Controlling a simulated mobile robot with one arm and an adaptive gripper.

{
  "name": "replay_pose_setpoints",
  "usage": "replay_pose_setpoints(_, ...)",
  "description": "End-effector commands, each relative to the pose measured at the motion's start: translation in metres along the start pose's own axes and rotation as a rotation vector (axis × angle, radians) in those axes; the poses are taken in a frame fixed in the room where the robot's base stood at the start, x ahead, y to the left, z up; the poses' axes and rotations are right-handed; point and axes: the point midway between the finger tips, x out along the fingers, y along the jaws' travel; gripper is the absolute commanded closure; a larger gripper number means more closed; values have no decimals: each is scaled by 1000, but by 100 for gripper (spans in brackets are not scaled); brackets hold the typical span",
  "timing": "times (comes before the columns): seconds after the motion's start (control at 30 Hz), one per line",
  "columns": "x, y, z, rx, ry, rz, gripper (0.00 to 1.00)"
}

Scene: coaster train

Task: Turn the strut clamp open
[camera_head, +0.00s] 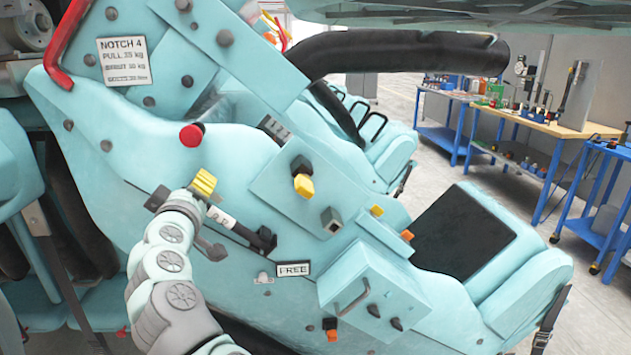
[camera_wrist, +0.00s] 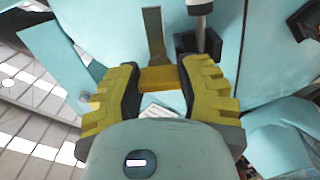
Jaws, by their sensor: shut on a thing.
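The strut clamp shows in the wrist view as a yellow-orange piece (camera_wrist: 158,78) on a flat grey bar, between my gripper's fingers. My gripper (camera_wrist: 160,88) has its yellow ridged fingers on either side of that piece and is shut on it. In the head view my gripper (camera_head: 203,184) is against the side of the light-blue coaster car, beside a strut (camera_head: 237,229) with a white rod and black end. In that view the clamp is mostly hidden by my gripper. The strut rod (camera_wrist: 200,25) also shows in the wrist view, just right of the clamp.
A FREE label (camera_head: 294,269) sits below the strut's right end. A red knob (camera_head: 191,135), a yellow-tipped knob (camera_head: 303,184) and a box with a handle (camera_head: 373,297) stick out of the car. Workbenches (camera_head: 550,125) stand far off at right.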

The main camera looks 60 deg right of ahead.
Motion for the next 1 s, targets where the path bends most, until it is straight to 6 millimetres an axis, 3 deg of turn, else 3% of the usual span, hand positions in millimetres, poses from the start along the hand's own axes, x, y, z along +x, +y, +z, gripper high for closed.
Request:
replay_pose_setpoints(0.6,0,-2,5,-33,-11,-7,98)
replay_pose_setpoints(0.63,0,-2,5,-33,-11,-7,58)
replay_pose_setpoints(0.9,0,-1,3,-35,-5,-3,30)
replay_pose_setpoints(1.0,0,0,2,-35,-3,-3,29)
